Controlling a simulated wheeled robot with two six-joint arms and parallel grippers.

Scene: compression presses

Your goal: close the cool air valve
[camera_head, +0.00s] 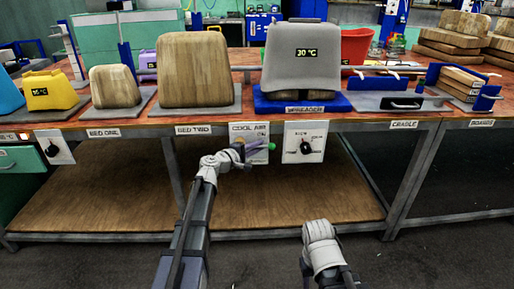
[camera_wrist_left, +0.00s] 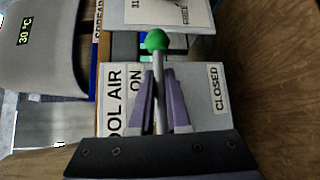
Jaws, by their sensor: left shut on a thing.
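The cool air valve panel (camera_head: 236,128) hangs on the front of the table, under the gray 30 °C form. Its lever has a green knob (camera_head: 271,146) and points right in the head view. In the wrist view the green knob (camera_wrist_left: 157,40) tops a gray rod that runs between the ON label (camera_wrist_left: 136,78) and the CLOSED label (camera_wrist_left: 217,88). My left gripper (camera_head: 258,145) is shut on the lever, its purple fingers on either side of the rod below the knob. My right arm's end (camera_head: 320,235) is low in front of the table; its fingers cannot be made out.
A dial panel (camera_head: 304,142) sits just right of the valve panel. Above, the gray form (camera_head: 302,60) rests on a blue base beside wooden blocks (camera_head: 194,70). A wooden lower shelf (camera_head: 290,200) lies below the valve. The floor in front is clear.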

